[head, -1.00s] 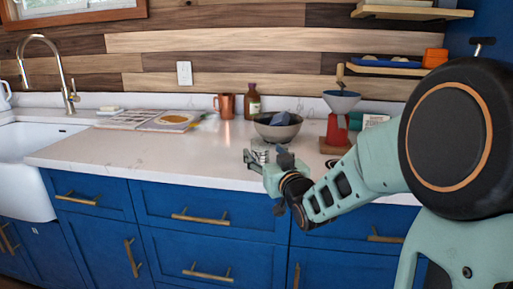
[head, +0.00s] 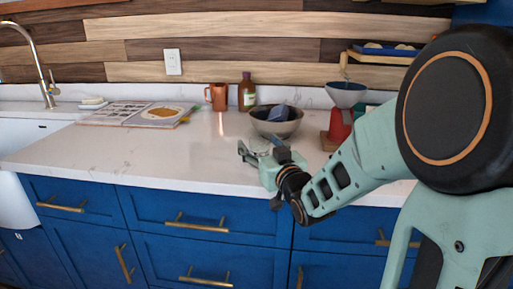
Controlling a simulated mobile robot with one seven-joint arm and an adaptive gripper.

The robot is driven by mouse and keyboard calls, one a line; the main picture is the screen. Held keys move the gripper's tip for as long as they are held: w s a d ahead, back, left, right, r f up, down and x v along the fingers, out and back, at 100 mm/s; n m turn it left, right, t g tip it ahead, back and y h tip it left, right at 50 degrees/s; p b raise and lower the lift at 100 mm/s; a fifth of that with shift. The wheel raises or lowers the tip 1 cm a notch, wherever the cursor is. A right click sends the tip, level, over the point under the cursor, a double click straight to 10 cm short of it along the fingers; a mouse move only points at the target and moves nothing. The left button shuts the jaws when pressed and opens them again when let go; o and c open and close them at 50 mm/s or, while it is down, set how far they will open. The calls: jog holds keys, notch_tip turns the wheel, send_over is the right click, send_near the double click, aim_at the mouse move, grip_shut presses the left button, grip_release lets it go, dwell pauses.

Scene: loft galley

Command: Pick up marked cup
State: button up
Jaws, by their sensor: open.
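A small pale, glass-like cup (head: 260,146) stands on the counter near its front edge, in front of the bowl. It is partly hidden by my gripper, and I cannot make out any marks on it. My gripper (head: 262,152) is open, with one finger left of the cup and the other to its right. It does not appear shut on anything. I cannot tell whether the fingers touch the cup. A copper mug (head: 217,97) stands farther back on the counter.
A grey bowl (head: 276,126) holding a dark blue item sits just behind my gripper. A brown bottle (head: 246,92) stands behind it. A red grinder-like device (head: 340,126) is to the right. An open book (head: 135,113) lies left. The white counter (head: 140,155) is clear left of my gripper.

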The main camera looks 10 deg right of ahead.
jog(key=shift+s, duration=0.1)
jog(key=shift+c, duration=0.3)
jog(key=c, duration=1.2)
jog(key=shift+r, duration=0.1)
jog(key=shift+c, duration=0.2)
